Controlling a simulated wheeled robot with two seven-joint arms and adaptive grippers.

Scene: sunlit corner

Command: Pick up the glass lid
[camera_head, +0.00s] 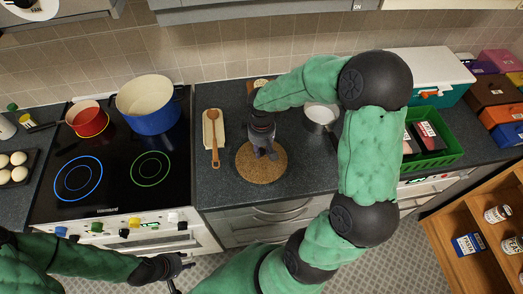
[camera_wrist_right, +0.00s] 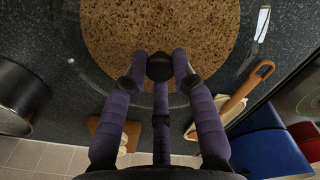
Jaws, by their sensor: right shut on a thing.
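The glass lid (camera_wrist_right: 76,66) is clear, with a dark round knob (camera_wrist_right: 159,66). In the right wrist view its faint rim shows around the round cork mat (camera_wrist_right: 115,30). In the head view the lid is hard to make out over the cork mat (camera_head: 246,170). My right gripper (camera_wrist_right: 159,76) is shut on the knob, pointing down over the mat; it also shows in the head view (camera_head: 265,153). I cannot tell if the lid touches the mat. My left gripper (camera_head: 182,264) is low in front of the stove, apart from the lid; its opening is unclear.
A wooden spoon (camera_head: 214,138) on a pale rest lies left of the mat. A metal pot (camera_head: 319,116) stands right of it. The stove (camera_head: 120,165) holds a red pot (camera_head: 87,119) and a blue pot (camera_head: 149,113). A green crate (camera_head: 437,149) stands further right.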

